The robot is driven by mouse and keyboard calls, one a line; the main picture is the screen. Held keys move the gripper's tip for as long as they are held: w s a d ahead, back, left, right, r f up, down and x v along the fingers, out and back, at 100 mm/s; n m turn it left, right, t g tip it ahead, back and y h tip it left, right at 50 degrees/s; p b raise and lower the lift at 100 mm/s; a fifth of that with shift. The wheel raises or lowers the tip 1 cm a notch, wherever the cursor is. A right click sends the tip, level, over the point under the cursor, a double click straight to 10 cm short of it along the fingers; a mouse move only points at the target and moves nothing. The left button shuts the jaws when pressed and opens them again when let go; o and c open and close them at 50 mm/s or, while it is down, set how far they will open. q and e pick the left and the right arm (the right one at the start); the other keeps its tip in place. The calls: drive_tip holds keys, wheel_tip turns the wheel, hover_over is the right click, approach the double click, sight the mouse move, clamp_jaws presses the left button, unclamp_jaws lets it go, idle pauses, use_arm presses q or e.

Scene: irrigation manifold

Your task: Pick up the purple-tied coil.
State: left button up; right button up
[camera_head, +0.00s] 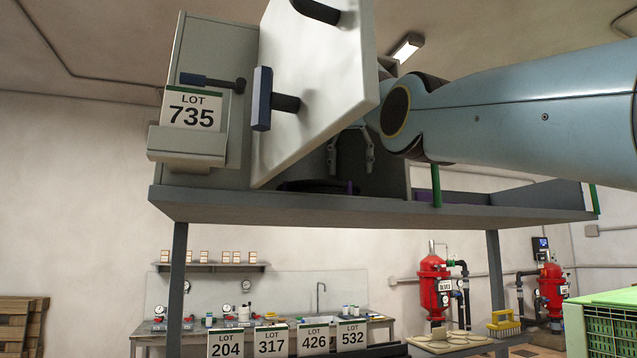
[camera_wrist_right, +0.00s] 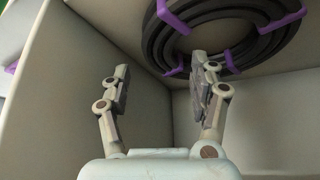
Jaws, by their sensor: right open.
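The purple-tied coil (camera_wrist_right: 262,50) is a dark ring of hose with several purple ties. It shows at the top of the right wrist view and lies flat inside a box-like compartment. In the head view only a dark strip of the coil (camera_head: 318,186) and a purple tie show under the door's edge. My right gripper (camera_head: 350,168) is open, pointing down inside the compartment above the coil. In the right wrist view my right gripper (camera_wrist_right: 160,68) has empty space between its fingers. One fingertip overlaps the coil's edge in the picture; I cannot tell whether they touch. My left gripper is not in view.
A tilted pale door (camera_head: 325,95) with a dark blue handle hides part of the compartment. The raised shelf (camera_head: 300,208) continues right, with a green post (camera_head: 436,186). The compartment wall (camera_wrist_right: 60,80) stands close beside the gripper.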

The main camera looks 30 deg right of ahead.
drive_tip(key=p+x, duration=0.1)
drive_tip(key=x, duration=0.4)
drive_tip(key=shift+w+d+f, duration=0.1)
drive_tip(key=shift+c, duration=1)
clamp_jaws()
